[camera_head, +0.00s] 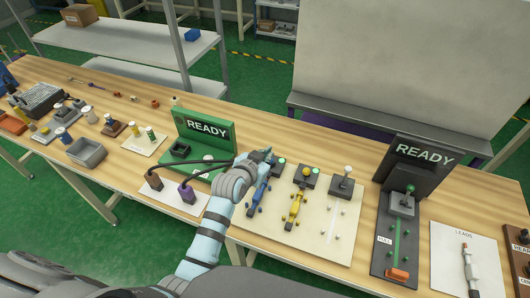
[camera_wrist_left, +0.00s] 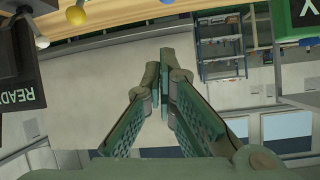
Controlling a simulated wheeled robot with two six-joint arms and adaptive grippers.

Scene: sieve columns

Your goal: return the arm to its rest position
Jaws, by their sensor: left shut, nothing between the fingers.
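My left arm (camera_head: 207,240) comes up from the bottom middle of the head view, light blue with dark bands. Its gripper (camera_head: 262,157) is over the table, in front of the right part of the green READY stand (camera_head: 222,133) and beside the blue piece on the cream board. In the left wrist view the green fingers (camera_wrist_left: 166,62) meet at their tips with nothing between them. The gripper appears to be above the table, but its exact height is hard to tell. My right gripper is not in view.
The cream board (camera_head: 270,228) carries blue and yellow pieces and levers. A dark READY stand (camera_head: 424,155) with a lever panel is at right, beside a LEADS sheet (camera_head: 455,250). Small parts, a grey bin (camera_head: 88,153) and bottles fill the left. Bare wood shows along the back edge.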

